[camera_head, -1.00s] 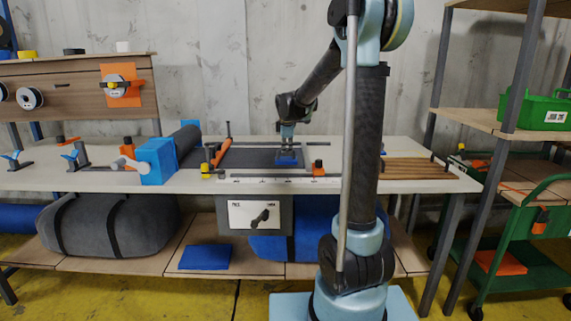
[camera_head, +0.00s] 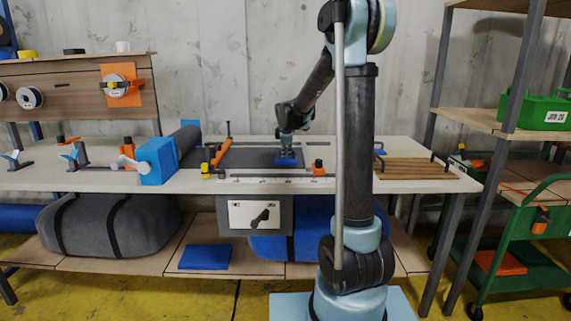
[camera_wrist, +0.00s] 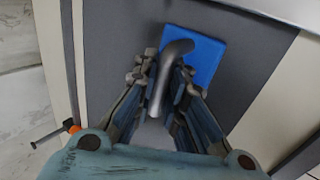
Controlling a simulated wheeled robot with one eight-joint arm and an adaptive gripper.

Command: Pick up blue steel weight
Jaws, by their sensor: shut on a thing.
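The blue steel weight (camera_head: 287,161) is a flat blue block on the dark mat (camera_head: 245,157) of the workbench. In the wrist view the weight (camera_wrist: 205,58) shows its blue top and a bent grey handle (camera_wrist: 172,62). My gripper (camera_head: 287,148) is directly above the weight in the head view. In the wrist view my gripper (camera_wrist: 165,75) has its fingers on both sides of the handle, shut on it. The head view does not show clearly whether the weight's underside touches the mat.
An orange-and-black tool (camera_head: 318,168) stands right of the weight at the bench's front edge. A slatted wooden board (camera_head: 415,169) lies on the right.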

